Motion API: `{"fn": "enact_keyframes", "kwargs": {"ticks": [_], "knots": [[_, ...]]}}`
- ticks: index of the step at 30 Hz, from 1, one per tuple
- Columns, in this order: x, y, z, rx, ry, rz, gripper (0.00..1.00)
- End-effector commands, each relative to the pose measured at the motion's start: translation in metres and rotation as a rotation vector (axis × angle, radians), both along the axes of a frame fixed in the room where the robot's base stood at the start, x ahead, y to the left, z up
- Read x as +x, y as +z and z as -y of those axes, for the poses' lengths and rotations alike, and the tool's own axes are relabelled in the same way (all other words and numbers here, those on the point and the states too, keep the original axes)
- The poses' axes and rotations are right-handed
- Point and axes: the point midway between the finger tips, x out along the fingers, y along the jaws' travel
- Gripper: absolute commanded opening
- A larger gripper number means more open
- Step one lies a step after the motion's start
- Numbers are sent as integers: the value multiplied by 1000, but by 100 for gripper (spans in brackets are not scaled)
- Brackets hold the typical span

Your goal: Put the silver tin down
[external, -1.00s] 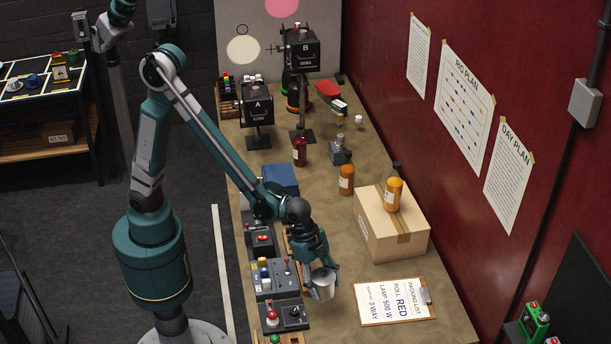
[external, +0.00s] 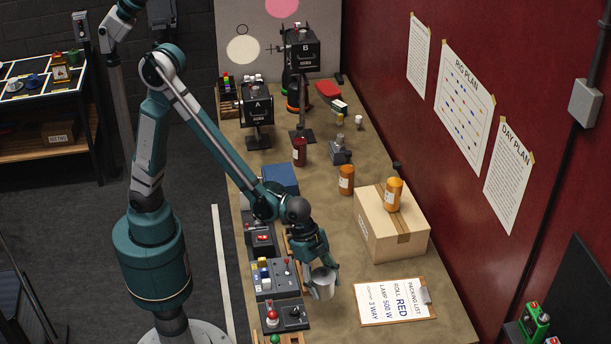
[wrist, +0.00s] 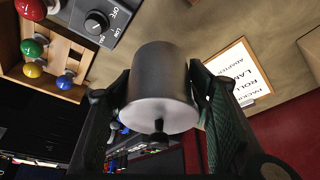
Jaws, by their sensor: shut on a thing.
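The silver tin (external: 323,283) is a plain grey cylinder, held upright or nearly so between the fingers of my gripper (external: 321,272). In the wrist view the tin (wrist: 160,90) fills the middle, with a finger of my gripper (wrist: 158,97) against each side. The tin is over the bench's front part, between the control boxes and the clipboard. I cannot tell whether its bottom touches the bench.
Control boxes with knobs and buttons (external: 285,316) stand just left of the tin. A clipboard with a packing list (external: 393,302) lies to the right. A cardboard box (external: 391,235) with an orange bottle (external: 394,194) on top stands behind. Bare bench (external: 345,255) lies between.

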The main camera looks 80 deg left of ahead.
Motion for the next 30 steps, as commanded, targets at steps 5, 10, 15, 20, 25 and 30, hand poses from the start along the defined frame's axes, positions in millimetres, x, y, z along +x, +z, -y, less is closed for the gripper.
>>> {"fn": "enact_keyframes", "kwargs": {"ticks": [5, 10, 15, 20, 25, 30], "knots": [[0, 4, 0, 0, 0, 0, 24], [0, 17, 0, 0, 0, 0, 24], [0, 41, 0, 0, 0, 0, 24], [0, 73, 0, 0, 0, 0, 24], [0, 112, 0, 0, 0, 0, 24], [-1, 151, 0, 0, 0, 0, 24]]}}
